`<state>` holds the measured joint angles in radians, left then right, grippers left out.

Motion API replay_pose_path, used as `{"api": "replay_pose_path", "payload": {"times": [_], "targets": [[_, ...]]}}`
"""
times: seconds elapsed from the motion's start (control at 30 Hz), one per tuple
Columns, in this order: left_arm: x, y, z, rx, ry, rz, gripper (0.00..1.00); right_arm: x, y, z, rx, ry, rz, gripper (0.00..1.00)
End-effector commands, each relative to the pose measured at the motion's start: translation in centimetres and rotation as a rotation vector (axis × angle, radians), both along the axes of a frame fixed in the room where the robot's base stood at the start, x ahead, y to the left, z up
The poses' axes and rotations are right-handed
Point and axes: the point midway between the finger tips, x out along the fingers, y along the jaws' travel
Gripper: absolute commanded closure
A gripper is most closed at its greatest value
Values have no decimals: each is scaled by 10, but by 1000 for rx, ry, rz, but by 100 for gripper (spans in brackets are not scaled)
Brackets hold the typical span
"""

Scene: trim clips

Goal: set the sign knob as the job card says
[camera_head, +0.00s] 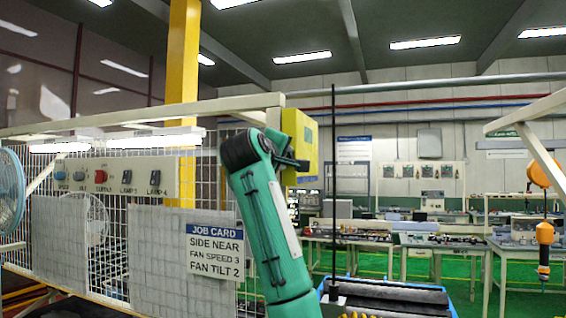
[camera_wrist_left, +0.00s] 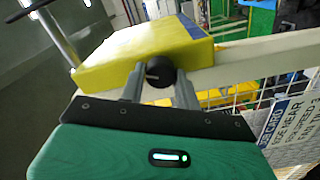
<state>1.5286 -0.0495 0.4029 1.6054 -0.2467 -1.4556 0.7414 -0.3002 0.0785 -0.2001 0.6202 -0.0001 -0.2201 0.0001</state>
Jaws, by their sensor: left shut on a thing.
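The job card (camera_head: 214,250) hangs on the mesh fence and reads SIDE NEAR, FAN SPEED 3, FAN TILT 2. It shows partly at the right of the left wrist view (camera_wrist_left: 288,122). A yellow box (camera_head: 302,128) sits at the end of the cream rail; its top and near side show in the left wrist view (camera_wrist_left: 130,58). A round black knob (camera_wrist_left: 160,72) with a light pointer mark is on its near face. My left gripper (camera_wrist_left: 160,86) is shut on the knob, one finger each side. In the head view my left gripper (camera_head: 292,162) largely hides the knob.
A panel (camera_head: 115,177) with several knobs and switches is on the fence at left, beside a blue fan (camera_head: 10,195). An orange hanging tool (camera_head: 544,232) is at right. Workbenches stand behind on green floor.

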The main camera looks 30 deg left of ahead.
Motion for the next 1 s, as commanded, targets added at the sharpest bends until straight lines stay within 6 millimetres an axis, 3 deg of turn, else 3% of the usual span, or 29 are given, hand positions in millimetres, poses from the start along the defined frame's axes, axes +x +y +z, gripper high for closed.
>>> {"api": "replay_pose_path", "payload": {"times": [0.5,1.0], "targets": [[0,0,-1,-360,-87,-1,90,0,-1,-6,-1,0,0,64],[0,1,-3,-446,-105,1,90,0,-2,-7,-2,1,1,64]]}}
